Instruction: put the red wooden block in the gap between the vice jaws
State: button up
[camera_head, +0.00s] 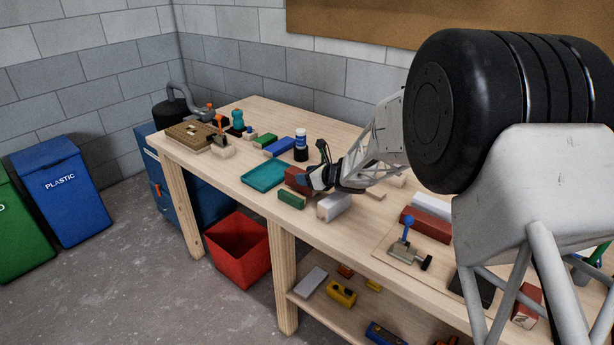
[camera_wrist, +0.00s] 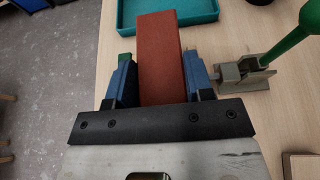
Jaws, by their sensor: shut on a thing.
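The red wooden block (camera_head: 294,177) is held in my gripper (camera_head: 308,181) above the bench, by the near right corner of the teal tray. In the wrist view the red block (camera_wrist: 160,58) stands between the two blue fingers of my gripper (camera_wrist: 158,78), which is shut on it. The block sticks out forward past the fingertips. I cannot make out the vice jaws or their gap for certain. A grey metal fixture with a green handle (camera_wrist: 243,76) stands just right of the fingers in the wrist view.
The teal tray (camera_head: 262,186) looks empty. A green block (camera_head: 291,200) and a white block (camera_head: 333,207) lie near my gripper. A dark bottle (camera_head: 301,148) stands behind. A blue-handled clamp (camera_head: 404,251) stands to the right. The bench's front edge is close.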

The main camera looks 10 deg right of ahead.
jog(key=shift+f, duration=0.55)
jog(key=o, duration=1)
jog(key=shift+r, duration=0.1)
jog(key=shift+r, duration=0.5)
jog(key=v, duration=1.2)
jog(key=shift+r, duration=0.1)
